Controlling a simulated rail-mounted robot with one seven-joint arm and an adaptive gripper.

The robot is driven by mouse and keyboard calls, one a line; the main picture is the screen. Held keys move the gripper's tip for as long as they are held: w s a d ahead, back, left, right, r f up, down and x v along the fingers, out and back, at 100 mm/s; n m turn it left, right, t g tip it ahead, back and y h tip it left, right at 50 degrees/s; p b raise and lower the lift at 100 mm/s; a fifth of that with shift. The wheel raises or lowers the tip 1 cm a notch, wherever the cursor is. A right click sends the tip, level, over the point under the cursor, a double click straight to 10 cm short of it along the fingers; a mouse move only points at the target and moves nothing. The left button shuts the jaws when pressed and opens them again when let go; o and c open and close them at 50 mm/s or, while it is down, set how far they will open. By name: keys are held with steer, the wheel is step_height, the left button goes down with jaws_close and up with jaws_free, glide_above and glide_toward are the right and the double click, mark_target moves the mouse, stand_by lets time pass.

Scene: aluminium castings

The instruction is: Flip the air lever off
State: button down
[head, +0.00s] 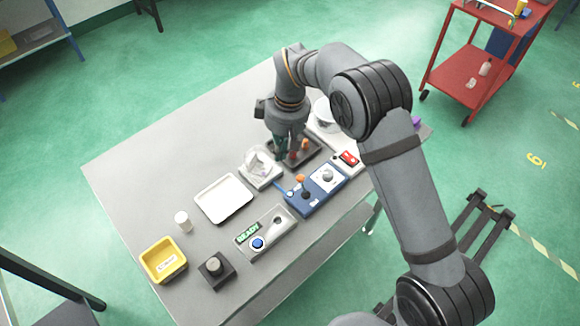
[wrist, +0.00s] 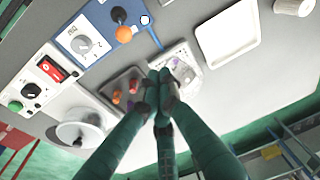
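A blue control box (head: 313,201) stands on the grey table and carries a lever with an orange knob (head: 300,179), a black knob (head: 306,195) and a dial plate (head: 328,176). In the wrist view the box (wrist: 98,32) is at upper left, with the orange knob (wrist: 124,33) standing up from it. I cannot read a label naming the air lever. My gripper (head: 284,156) is over the table behind the box, beside a dark tray (head: 313,160). In the wrist view its green fingertips (wrist: 160,82) meet with nothing visible between them. It is apart from the orange knob.
The dark tray holds two orange-red knobbed pieces (wrist: 117,97). A white fixture with a clear cover (head: 260,168), a white tray (head: 224,198), a READY panel (head: 267,232), a red switch (head: 349,158) and a yellow bin (head: 163,260) stand around. The table's far left is clear.

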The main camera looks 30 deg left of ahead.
mark_target(303, 185)
steer(key=d+f+p, duration=0.3)
steer(key=f+p, duration=0.1)
steer(key=f, duration=0.1)
steer(key=shift+s, duration=0.2)
steer(key=shift+s+d, duration=0.1)
steer(key=shift+s, duration=0.05)
stand_by(0.4)
